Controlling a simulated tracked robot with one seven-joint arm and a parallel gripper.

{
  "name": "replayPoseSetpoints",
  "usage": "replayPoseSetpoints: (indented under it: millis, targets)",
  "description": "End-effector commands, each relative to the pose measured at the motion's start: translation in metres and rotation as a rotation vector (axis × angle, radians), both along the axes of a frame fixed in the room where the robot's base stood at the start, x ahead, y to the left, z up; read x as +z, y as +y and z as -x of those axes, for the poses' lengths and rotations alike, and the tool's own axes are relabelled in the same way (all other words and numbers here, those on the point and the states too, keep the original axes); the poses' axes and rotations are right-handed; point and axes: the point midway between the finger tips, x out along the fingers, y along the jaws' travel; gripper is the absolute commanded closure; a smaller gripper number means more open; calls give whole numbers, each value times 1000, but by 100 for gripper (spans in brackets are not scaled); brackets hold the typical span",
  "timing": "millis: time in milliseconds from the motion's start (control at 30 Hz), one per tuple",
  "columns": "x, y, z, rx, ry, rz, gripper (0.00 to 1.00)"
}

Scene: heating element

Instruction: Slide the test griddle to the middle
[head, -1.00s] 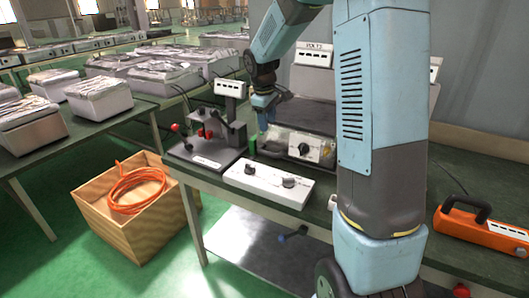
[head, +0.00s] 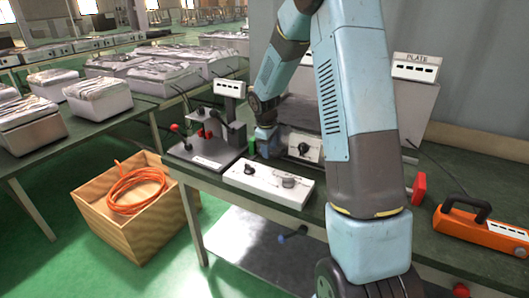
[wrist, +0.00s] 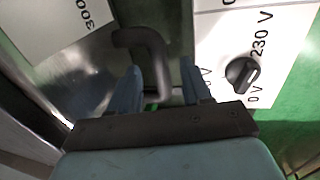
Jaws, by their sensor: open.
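The test griddle appears to be the metal unit with a white knob panel (head: 309,148), at the back of the near bench in the head view; my arm hides part of it. In the wrist view its panel (wrist: 270,38) reads 230 V and 0 V beside a black knob (wrist: 242,74). A dark bent handle (wrist: 153,58) stands at the metal surface left of the panel. My gripper (wrist: 160,72) is open, with one blue finger on each side of the handle's lower part. In the head view my gripper (head: 270,146) is at the griddle's left side; its fingertips are unclear.
A white two-knob box (head: 268,184) lies in front on the bench. A lever stand (head: 208,150) is at the left. A red block (head: 419,187) and an orange case (head: 482,231) lie to the right. A PLATE sign (head: 416,67) stands at the back right.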

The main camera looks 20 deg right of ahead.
Motion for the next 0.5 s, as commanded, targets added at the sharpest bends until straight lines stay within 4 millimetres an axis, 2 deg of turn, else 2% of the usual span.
replayPoseSetpoints:
  millis: [200, 500]
  targets:
    - [-15, -2, -2, 1, 0, 0, 52]
    - [-16, -2, -2, 1, -1, 1, 52]
